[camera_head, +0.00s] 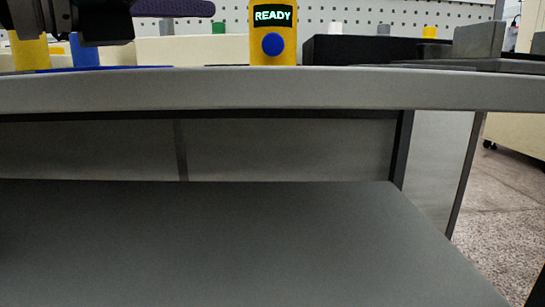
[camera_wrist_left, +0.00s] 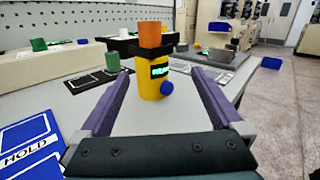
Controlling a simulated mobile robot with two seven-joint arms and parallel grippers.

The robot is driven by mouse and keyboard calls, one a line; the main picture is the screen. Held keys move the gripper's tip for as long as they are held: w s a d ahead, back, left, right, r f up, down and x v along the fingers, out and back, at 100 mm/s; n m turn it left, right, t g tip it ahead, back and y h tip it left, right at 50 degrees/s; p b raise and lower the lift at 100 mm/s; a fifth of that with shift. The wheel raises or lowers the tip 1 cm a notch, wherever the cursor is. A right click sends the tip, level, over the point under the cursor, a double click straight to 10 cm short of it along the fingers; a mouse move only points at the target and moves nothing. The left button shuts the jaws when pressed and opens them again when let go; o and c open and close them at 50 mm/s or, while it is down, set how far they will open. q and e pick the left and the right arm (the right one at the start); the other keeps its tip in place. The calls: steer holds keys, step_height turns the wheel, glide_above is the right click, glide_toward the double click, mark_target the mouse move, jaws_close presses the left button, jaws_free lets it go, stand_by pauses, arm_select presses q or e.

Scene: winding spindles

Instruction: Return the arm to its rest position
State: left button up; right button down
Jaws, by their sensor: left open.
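My left gripper (camera_wrist_left: 160,75) is open, with its two purple fingers apart and nothing between them. A yellow device (camera_wrist_left: 149,88) with a lit display and a blue button stands upright on the table beyond the fingers. In the head view the display on this yellow device (camera_head: 273,45) reads READY. The dark body of my left arm's end hangs at the upper left of the head view, with a purple finger (camera_head: 172,8) beside it. My right gripper is in neither view.
The grey table (camera_head: 273,88) spans the head view. A blue board (camera_wrist_left: 30,148) marked HOLD lies left. A yellow cylinder (camera_head: 30,52) and a blue cylinder (camera_head: 84,52) stand near the table's left.

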arm_select(q)
steer(key=s+a+r+n+t+h+p, duration=0.1)
steer(key=s+r+n+t+p, duration=0.15)
steer(key=r+n+p, duration=0.45)
steer(key=s+a+r+n+t+h+p, duration=0.1)
steer(key=s+r+n+t+p, duration=0.2)
steer(key=r, duration=0.7)
steer(key=w+a+r+n+t+y+p, duration=0.1)
steer(key=a+r+n+t+y+p, duration=0.1)
steer(key=a+n+y+p, duration=0.55)
steer(key=w+a+r+n+t+y+p, duration=0.1)
steer(key=a+r+n+t+y+p, duration=0.2)
steer(key=n+y+p, duration=0.7)
steer(key=s+a+f+n+g+y+p, duration=0.2)
steer(key=s+a+f+n+g+p, duration=0.45)
steer(key=n+g, duration=0.45)
steer(key=s+d+f+n+g+h+p, duration=0.2)
steer(key=s+d+g+p, duration=0.15)
steer(key=s+p, duration=0.4)
steer(key=s+d+f+n+g+h+p, duration=0.1)
steer(key=s+d+n+g+h+p, duration=0.25)
steer(key=s, duration=0.75)
step_height(320, 180, up, 35)
steer(key=w+m+g+y+p, duration=0.1)
steer(key=p, duration=3.4)
steer(key=shift+a, duration=0.2)
steer(key=shift+w+g, duration=0.1)
steer(key=shift+g, duration=0.15)
